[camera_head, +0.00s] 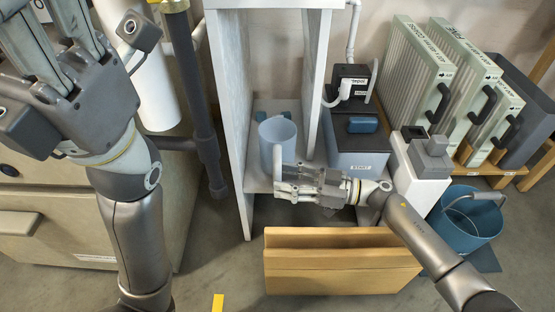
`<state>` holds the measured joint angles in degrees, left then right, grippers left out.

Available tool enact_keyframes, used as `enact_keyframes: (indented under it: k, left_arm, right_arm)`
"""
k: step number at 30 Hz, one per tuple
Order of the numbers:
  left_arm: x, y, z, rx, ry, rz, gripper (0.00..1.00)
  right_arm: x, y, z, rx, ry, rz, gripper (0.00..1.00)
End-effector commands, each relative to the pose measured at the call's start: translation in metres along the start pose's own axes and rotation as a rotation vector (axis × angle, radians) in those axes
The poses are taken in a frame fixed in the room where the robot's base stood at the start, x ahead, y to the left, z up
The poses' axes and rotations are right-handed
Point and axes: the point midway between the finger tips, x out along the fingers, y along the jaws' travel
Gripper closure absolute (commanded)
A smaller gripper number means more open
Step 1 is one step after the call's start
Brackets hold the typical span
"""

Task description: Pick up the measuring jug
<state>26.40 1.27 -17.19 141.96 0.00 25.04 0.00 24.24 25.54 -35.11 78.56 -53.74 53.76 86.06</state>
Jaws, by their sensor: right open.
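The measuring jug (276,133) is a pale blue, open-topped cup standing upright on the lower shelf of a narrow grey-white stand. My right gripper (277,176) reaches in from the right, in front of the jug and low on it. Its fingers point left and overlap the jug's lower part in the picture; I cannot tell whether they touch it. The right gripper is open. My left gripper (40,70) is raised large at the upper left, far from the jug; its fingertips are cut off by the top edge.
A wooden box (340,275) stands below my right arm.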

Motion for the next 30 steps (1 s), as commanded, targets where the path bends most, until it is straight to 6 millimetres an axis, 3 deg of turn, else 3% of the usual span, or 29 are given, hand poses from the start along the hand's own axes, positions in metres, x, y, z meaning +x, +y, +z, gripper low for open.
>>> enact_keyframes:
  k: [6, 15, 25, 30]
  left_arm:
    - [0.004, 0.004, -0.011, 0.005, 0.04, 0.015, 0.56]
    - [0.007, 0.004, -0.012, 0.006, 0.043, 0.017, 0.56]
    - [0.007, 0.004, -0.012, 0.006, 0.044, 0.017, 0.56]
    - [0.007, 0.004, -0.012, 0.005, 0.044, 0.017, 0.56]
  right_arm:
    - [0.022, 0.0, 0.001, -0.002, 0.002, 0.0, 0.57]
    - [0.025, 0.0, -0.001, 0.0, 0.0, 0.0, 0.57]
    - [0.025, 0.0, 0.0, 0.0, 0.0, 0.0, 0.98]
    - [0.025, 0.0, 0.0, 0.0, 0.0, 0.0, 1.0]
